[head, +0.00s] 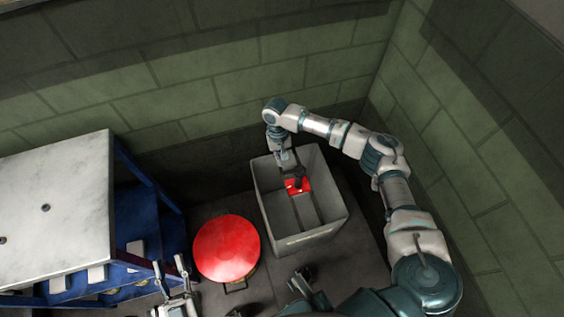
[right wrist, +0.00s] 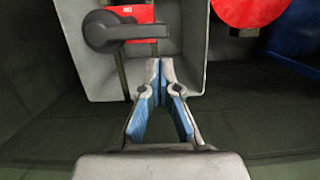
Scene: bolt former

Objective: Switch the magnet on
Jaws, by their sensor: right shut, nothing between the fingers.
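The magnet is a red block (head: 298,186) with a dark lever on it, inside a grey bin (head: 325,228). In the right wrist view, the red block (right wrist: 135,14) lies behind a dark grey lever (right wrist: 125,31), whose round end is at the left and whose bar runs right. My right gripper (head: 284,160) reaches over the bin's far side, close to the magnet. In the right wrist view its fingertips (right wrist: 159,66) meet, empty and apart from the lever. My left gripper (head: 170,270) is at the bottom left, fingers spread and empty.
A red round lid (head: 227,248) stands left of the bin; it also shows in the right wrist view (right wrist: 250,8). A blue rack (head: 140,213) with a pale top (head: 60,200) is at the left. Green block walls (head: 200,95) close off the back and right.

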